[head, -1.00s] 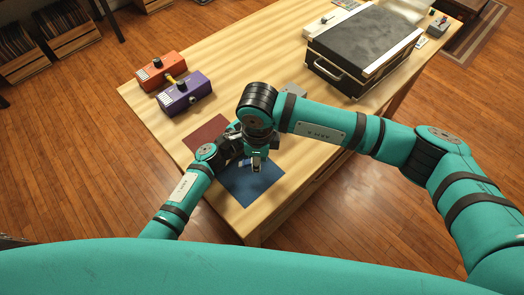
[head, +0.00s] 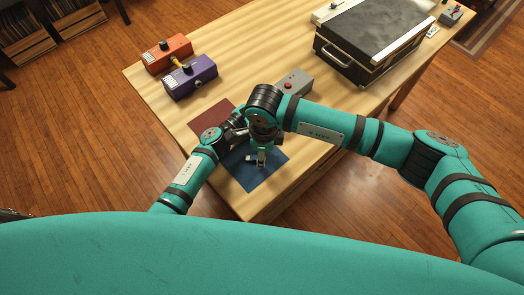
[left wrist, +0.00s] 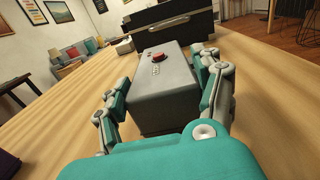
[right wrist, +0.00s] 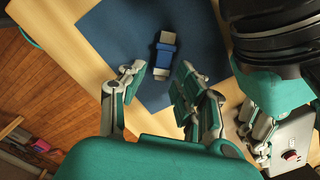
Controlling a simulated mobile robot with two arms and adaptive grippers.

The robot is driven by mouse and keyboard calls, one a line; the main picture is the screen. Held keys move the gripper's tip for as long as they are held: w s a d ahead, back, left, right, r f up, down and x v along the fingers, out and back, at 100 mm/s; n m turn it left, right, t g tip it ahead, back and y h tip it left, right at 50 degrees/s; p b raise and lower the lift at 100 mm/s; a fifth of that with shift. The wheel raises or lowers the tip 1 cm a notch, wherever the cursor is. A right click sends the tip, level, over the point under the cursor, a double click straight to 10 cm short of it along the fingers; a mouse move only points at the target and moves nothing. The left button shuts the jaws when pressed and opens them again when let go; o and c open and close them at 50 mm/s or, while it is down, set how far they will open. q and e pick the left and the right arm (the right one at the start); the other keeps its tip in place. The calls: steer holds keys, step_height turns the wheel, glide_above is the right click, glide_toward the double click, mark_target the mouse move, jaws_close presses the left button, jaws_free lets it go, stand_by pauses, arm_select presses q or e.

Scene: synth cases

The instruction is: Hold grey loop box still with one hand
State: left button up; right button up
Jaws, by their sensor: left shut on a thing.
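The grey loop box (head: 297,82) with a red button stands on the table, partly hidden by my right arm in the head view. In the left wrist view, the box (left wrist: 163,85) sits between the fingers of my left gripper (left wrist: 160,78), which is shut on its sides. The right wrist view shows the box (right wrist: 300,135) at the lower right, with my left gripper against it. My right gripper (right wrist: 161,78) is open and empty above the blue mat (right wrist: 115,35). A small blue stick with light ends (right wrist: 164,52) lies on the mat just beyond its fingertips.
A maroon mat (head: 210,114) adjoins the blue one. Orange (head: 167,54) and purple (head: 190,77) boxes stand at the left, joined by a yellow piece. A large black case (head: 372,38) stands at the back right. The table between is clear.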

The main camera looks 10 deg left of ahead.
steer(key=shift+o, duration=0.8)
steer(key=shift+r, duration=0.1)
step_height(320, 180, up, 12)
steer(key=shift+s+d, duration=0.2)
arm_select(q)
steer(key=o, duration=1.5)
steer(key=shift+s, duration=0.1)
